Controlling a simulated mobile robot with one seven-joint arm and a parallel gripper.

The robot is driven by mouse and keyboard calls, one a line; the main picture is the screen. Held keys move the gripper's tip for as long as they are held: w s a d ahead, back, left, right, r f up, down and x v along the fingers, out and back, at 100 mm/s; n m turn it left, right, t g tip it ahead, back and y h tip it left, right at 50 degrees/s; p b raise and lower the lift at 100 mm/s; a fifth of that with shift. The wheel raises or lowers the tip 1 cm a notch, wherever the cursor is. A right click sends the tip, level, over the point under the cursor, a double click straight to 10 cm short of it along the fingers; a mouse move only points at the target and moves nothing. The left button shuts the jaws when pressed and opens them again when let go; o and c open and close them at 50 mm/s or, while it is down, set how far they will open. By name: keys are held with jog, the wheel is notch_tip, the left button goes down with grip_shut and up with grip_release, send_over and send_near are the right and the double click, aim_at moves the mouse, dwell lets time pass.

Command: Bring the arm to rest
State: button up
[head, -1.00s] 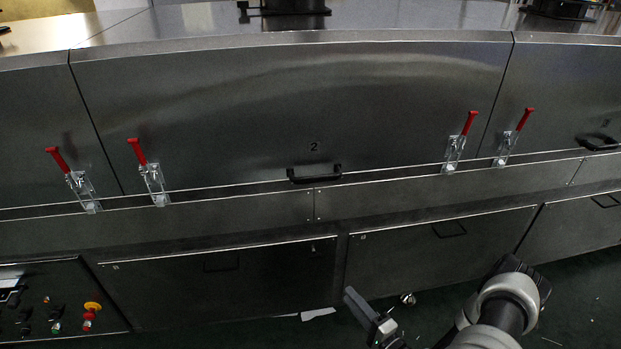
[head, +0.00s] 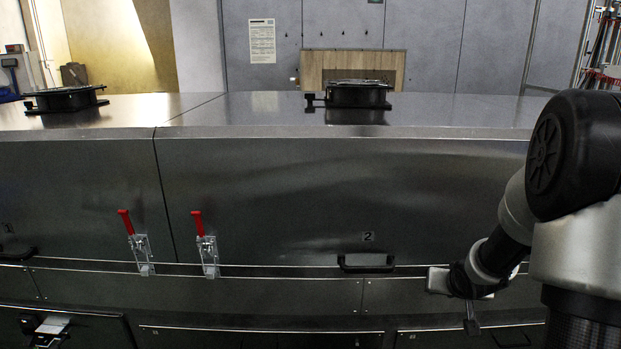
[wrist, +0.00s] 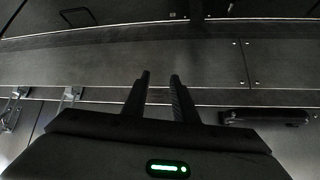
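My arm (head: 515,215) stands folded at the right side of the head view, in front of the dryer. My gripper (head: 472,322) points down there, close to the lower front panels, and its fingers overlap in that view. In the wrist view my gripper (wrist: 161,78) shows two dark fingers with a clear gap between them and nothing held. The fingers appear apart from the dryer front behind them, but the exact distance cannot be told.
The dryer cover marked 2 (head: 290,195) is closed, with a black handle (head: 366,263). Two red-handled clamps (head: 125,222) (head: 197,223) are at its left seam. Other clamps (wrist: 67,98) show in the wrist view. Black round fittings (head: 358,95) (head: 65,99) sit on top.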

jog(key=s+a+r+n+g, duration=0.1)
jog(key=s+a+r, duration=0.3)
jog(key=s+r, duration=0.25)
jog(key=s+a+r, duration=0.5)
jog(key=r, duration=0.3)
jog(key=s+a+r+n+g+y, duration=0.1)
jog(key=s+a+r, duration=0.1)
jog(key=s+a, duration=0.5)
jog(key=s+a+r+n+g+y, duration=0.1)
jog(key=s+a+r, duration=0.1)
jog(key=s, duration=0.9)
notch_tip(320, 180, up, 27)
jog(key=w+p, duration=0.1)
jog(key=p, duration=2.6)
jog(key=shift+r+p, duration=0.2)
jog(key=shift+p, duration=0.15)
